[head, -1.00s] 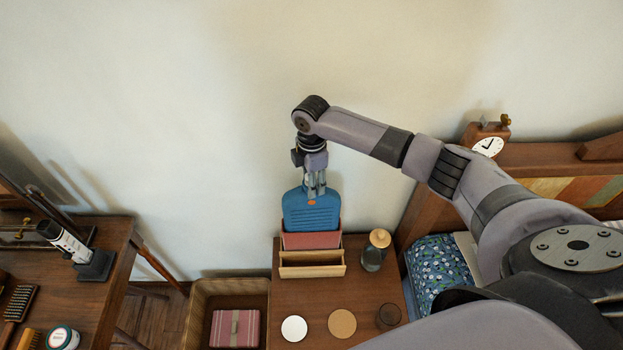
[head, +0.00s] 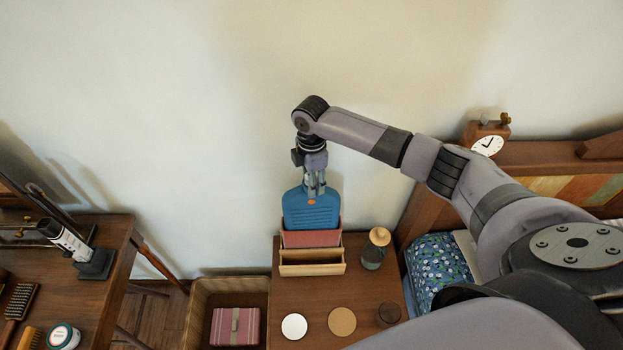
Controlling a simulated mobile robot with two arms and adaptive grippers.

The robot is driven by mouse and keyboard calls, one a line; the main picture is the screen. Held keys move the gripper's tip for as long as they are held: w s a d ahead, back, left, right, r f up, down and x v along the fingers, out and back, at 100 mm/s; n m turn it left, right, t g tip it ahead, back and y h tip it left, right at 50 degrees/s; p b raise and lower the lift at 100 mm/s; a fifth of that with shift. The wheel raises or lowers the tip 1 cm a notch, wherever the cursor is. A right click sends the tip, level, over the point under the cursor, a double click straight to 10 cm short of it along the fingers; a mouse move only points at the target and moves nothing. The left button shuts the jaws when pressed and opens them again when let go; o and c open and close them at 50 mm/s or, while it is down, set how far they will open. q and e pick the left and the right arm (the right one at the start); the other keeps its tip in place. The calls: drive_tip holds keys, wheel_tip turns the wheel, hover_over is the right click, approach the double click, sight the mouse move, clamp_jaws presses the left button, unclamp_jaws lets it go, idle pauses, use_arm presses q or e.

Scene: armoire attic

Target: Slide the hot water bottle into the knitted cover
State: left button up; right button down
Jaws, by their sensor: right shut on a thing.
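The blue hot water bottle (head: 311,213) stands upright at the back of the small wooden table, with its lower part hidden. In front of it is a dusty-red upright piece (head: 311,239), which seems to be the knitted cover; the bottle's lower end appears to be behind or inside its top edge, and I cannot tell which. My right gripper (head: 315,190) points down and is shut on the top of the bottle. My left gripper is not in view.
A wooden holder (head: 312,269) stands before the red piece. A jar with a cork-coloured top (head: 374,249), white disc (head: 294,326), tan disc (head: 342,321) and dark glass (head: 388,314) share the table (head: 300,298). A basket (head: 196,312) and bed (head: 440,275) flank it.

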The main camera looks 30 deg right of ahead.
drive_tip(key=shift+w, duration=0.1)
idle(0.6)
wheel_tip(320, 180, down, 7)
drive_tip(key=b, duration=0.3)
drive_tip(key=shift+r+b, duration=0.15)
drive_tip(key=shift+b, duration=0.25)
idle(1.0)
idle(0.9)
drive_tip(key=shift+f+b, duration=1.35)
drive_tip(key=shift+f, duration=1.15)
idle(0.7)
